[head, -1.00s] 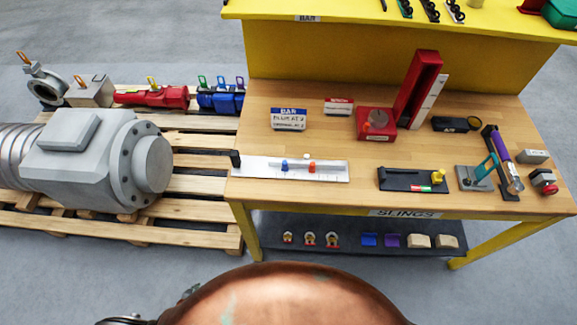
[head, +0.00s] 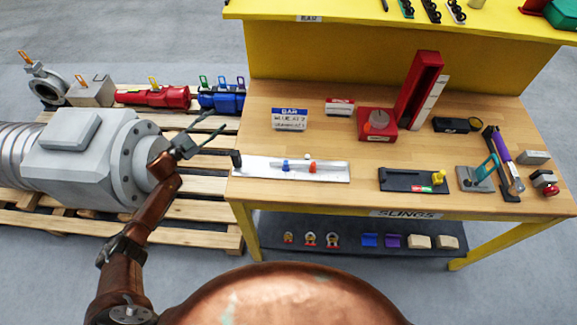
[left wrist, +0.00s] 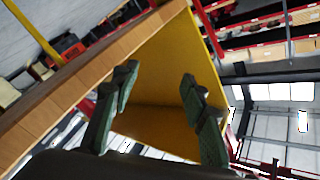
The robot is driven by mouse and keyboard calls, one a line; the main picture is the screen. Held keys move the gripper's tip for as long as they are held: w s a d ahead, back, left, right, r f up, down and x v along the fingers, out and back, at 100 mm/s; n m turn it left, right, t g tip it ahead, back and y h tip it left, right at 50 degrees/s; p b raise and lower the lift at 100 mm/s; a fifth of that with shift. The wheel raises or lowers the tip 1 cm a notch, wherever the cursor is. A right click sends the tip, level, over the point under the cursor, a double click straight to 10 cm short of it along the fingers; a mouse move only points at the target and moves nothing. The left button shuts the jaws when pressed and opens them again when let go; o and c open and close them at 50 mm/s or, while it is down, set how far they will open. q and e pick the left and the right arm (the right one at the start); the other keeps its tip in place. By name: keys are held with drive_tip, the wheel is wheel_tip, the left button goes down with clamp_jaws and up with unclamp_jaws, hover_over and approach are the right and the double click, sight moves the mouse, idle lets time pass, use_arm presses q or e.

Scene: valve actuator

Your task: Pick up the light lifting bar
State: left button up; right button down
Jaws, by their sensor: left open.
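What looks like the light lifting bar is a slim pale bar (head: 297,165) lying along a white board (head: 250,175) at the bench's front left. A blue piece (head: 285,166) and a red piece (head: 312,167) sit at the bar. My left gripper (head: 214,129) is open and empty in the head view, left of the board and apart from it. In the left wrist view, its two green fingers (left wrist: 157,85) are spread with nothing between them. The bar cannot be made out there. My right gripper is out of view.
A blue-and-white BAR sign (head: 290,119) stands behind the board. A black tray (head: 400,181) and a red stand (head: 418,90) are to its right. A grey motor (head: 80,160) and several parts lie on pallets (head: 200,210) at left. The bench front (head: 300,197) has bare wood.

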use_arm(q)
drive_tip(key=s+d+r+m+g+h, duration=0.2)
drive_tip(key=d+r+m+g+h, duration=0.4)
drive_tip(key=d+r, duration=0.5)
drive_tip(key=s+d+r+m+g+y, duration=0.4)
drive_tip(key=s+d+m+g, duration=0.55)
drive_tip(key=d, duration=0.25)
drive_tip(key=m+y, duration=0.4)
drive_tip(key=y, duration=0.9)
approach(236, 158)
drive_tip(key=shift+w+d+f+t, duration=0.1)
drive_tip(key=shift+w+f+t, duration=0.2)
drive_tip(key=shift+w, duration=0.25)
drive_tip(key=shift+a+y, duration=0.3)
drive_tip(key=shift+a+f, duration=0.1)
drive_tip(key=shift+f, duration=0.25)
drive_tip(key=f, duration=1.1)
drive_tip(key=shift+d+f, duration=0.1)
drive_tip(key=shift+d, duration=0.15)
drive_tip(key=shift+c, duration=0.7)
